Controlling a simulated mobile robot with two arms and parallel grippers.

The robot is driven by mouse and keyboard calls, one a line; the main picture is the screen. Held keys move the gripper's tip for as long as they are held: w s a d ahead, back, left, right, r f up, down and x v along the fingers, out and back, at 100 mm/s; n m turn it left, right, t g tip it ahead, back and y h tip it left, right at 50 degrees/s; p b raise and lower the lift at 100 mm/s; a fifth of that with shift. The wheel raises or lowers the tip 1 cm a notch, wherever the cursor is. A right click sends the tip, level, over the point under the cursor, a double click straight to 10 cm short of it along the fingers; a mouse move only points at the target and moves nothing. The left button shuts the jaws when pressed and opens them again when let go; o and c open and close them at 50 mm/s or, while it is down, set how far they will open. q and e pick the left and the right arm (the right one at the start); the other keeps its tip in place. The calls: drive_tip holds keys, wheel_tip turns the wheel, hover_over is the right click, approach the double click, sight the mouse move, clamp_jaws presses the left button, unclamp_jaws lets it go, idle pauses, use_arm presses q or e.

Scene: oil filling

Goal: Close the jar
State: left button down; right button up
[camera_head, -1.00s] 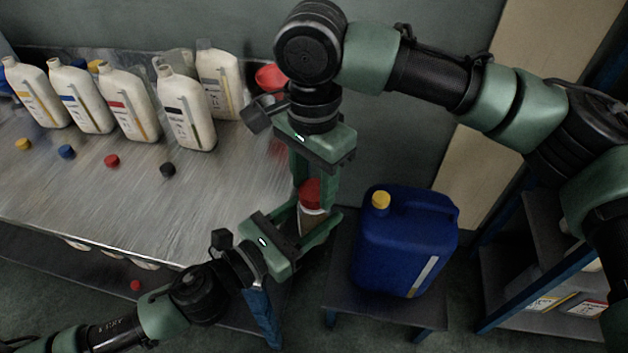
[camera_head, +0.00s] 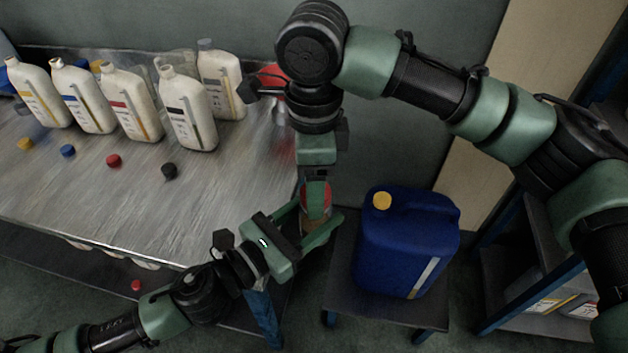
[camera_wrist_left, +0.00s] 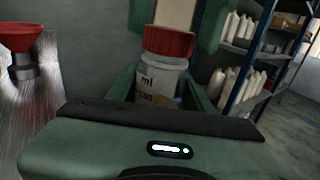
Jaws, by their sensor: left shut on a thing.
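The small jar with a white label (camera_wrist_left: 160,82) stands between the fingers of my left gripper (camera_head: 318,232), which is shut on it beside the table's right edge. The red lid (camera_wrist_left: 169,41) sits on top of the jar, looking slightly tilted in the left wrist view; any gap under it cannot be made out. My right gripper (camera_head: 315,185) points down from above at the lid, its fingers flanking it in the left wrist view. Whether they press on the lid cannot be told. In the head view a finger partly hides the lid.
Several white bottles (camera_head: 188,108) stand on the metal table (camera_head: 100,195), with loose caps in front. A red funnel (camera_wrist_left: 18,38) stands at the table's right end. A blue canister (camera_head: 405,245) with a yellow cap is on a low stand close right. Shelves are farther right.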

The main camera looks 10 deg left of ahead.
drive_tip(key=shift+r, duration=2.25)
drive_tip(key=shift+c, duration=0.4)
